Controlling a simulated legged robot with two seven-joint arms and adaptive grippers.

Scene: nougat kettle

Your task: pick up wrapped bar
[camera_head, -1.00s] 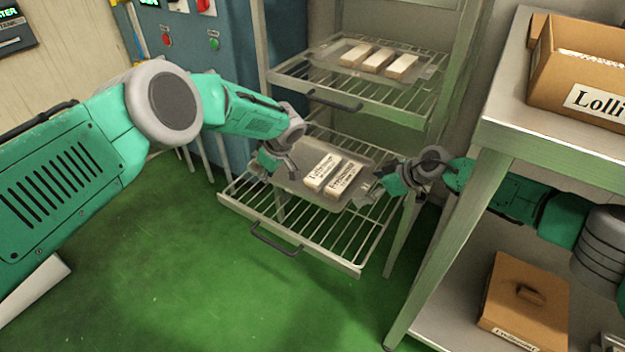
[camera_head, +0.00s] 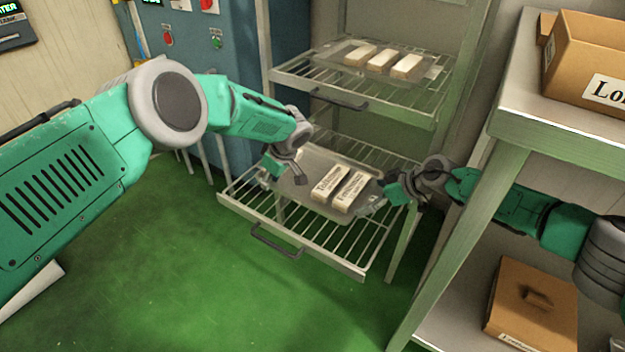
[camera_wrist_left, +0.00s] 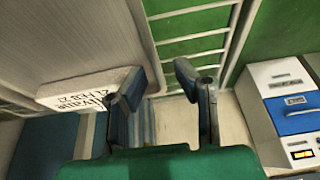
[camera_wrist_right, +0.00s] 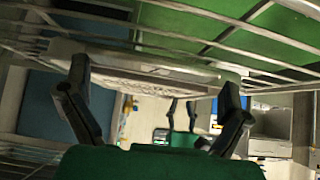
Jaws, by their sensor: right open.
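Two pale wrapped bars with black lettering, the left one (camera_head: 330,184) and the right one (camera_head: 350,191), lie side by side on a metal tray (camera_head: 312,166) over the pulled-out lower rack. My left gripper (camera_head: 277,170) is at the tray's left side. In the left wrist view its fingers (camera_wrist_left: 157,80) are apart, with the tray's edge (camera_wrist_left: 148,35) and a lettered bar (camera_wrist_left: 88,92) beside the left finger. My right gripper (camera_head: 382,198) is at the tray's right side. In the right wrist view its fingers (camera_wrist_right: 155,85) are wide apart and hold nothing; the tray is edge-on ahead.
The upper rack shelf (camera_head: 432,105) holds another tray with three pale bars (camera_head: 381,61). A metal table (camera_head: 520,110) with an open carton (camera_head: 590,65) stands at the right, close to my right arm. A closed brown box (camera_head: 532,305) sits on its lower shelf.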

